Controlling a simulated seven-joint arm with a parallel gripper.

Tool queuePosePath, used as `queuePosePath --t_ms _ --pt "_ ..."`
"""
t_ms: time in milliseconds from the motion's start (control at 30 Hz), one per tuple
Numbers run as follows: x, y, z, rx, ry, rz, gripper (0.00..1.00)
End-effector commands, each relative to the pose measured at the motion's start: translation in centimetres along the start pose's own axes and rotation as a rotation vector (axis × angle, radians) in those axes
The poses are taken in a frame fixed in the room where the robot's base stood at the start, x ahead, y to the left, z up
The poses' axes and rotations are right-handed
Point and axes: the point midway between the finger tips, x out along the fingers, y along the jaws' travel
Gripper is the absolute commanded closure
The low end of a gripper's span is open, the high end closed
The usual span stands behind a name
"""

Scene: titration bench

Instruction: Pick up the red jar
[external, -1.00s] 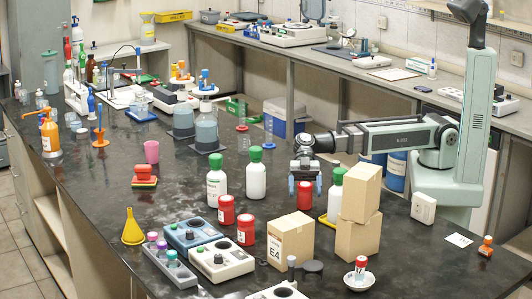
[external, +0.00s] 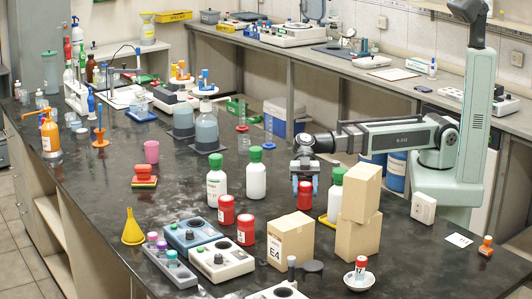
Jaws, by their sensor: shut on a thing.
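My gripper (external: 305,184) points down with its blue fingertips on both sides of a red jar (external: 305,197). It is shut on this jar's upper part. The jar appears upright and stands behind the small cardboard box marked E4 (external: 291,239).
White bottles with green caps (external: 256,180) stand left of my gripper, and another (external: 335,197) stands close on its right. Stacked cardboard boxes (external: 358,239) are at the right front. A yellow funnel (external: 132,229) and grey instruments (external: 217,262) are at the front left.

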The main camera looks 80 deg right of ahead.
Motion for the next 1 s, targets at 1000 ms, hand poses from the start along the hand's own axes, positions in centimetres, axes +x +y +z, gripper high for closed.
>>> queuePosePath --t_ms 1000 --pt "-3.8 0.0 -9.1 -0.001 0.0 0.001 0.75"
